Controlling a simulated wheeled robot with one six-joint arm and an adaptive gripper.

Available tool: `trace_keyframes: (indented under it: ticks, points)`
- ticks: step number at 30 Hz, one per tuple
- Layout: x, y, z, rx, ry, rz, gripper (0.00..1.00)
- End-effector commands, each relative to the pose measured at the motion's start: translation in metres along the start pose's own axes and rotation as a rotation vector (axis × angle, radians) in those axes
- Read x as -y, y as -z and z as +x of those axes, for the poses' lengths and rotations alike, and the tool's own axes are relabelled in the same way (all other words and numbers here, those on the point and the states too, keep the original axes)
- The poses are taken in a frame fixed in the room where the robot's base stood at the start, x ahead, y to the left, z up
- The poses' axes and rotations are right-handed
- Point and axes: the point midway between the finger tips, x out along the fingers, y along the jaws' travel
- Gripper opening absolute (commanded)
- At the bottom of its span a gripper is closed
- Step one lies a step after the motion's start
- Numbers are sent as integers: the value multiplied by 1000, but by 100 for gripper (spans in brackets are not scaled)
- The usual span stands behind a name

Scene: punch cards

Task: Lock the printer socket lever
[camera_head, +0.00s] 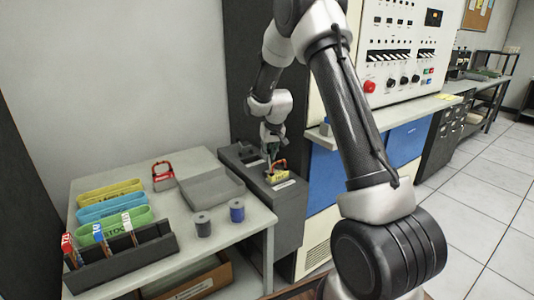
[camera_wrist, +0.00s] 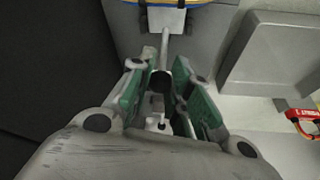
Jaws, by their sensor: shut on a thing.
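The printer socket unit (camera_head: 285,205) is a dark grey box beside the table, under my gripper (camera_head: 270,148). A yellow block with a red handle (camera_head: 278,176) sits in its top. In the wrist view, a thin pale lever (camera_wrist: 165,45) runs down from a light plate (camera_wrist: 163,21) in between the fingertips. My gripper (camera_wrist: 166,66) has its green-padded fingers close together around the lever's near end. The exact contact is partly hidden by the fingers. A yellow and blue edge shows at the top of the wrist view.
The table (camera_head: 215,250) left of the socket holds a grey tray (camera_head: 212,188), a red-framed item (camera_head: 162,175), coloured bins (camera_head: 122,208), a dark card rack (camera_head: 125,262) and two spools (camera_head: 237,211). The pale machine cabinet (camera_head: 400,60) stands close on the right.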

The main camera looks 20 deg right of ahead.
Motion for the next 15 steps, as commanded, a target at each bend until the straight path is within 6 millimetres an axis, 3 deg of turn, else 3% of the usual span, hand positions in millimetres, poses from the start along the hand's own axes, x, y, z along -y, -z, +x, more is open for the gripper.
trace_keyframes:
  ticks: [15]
  points:
    - [-5,-14,0,17,-2,3,0]
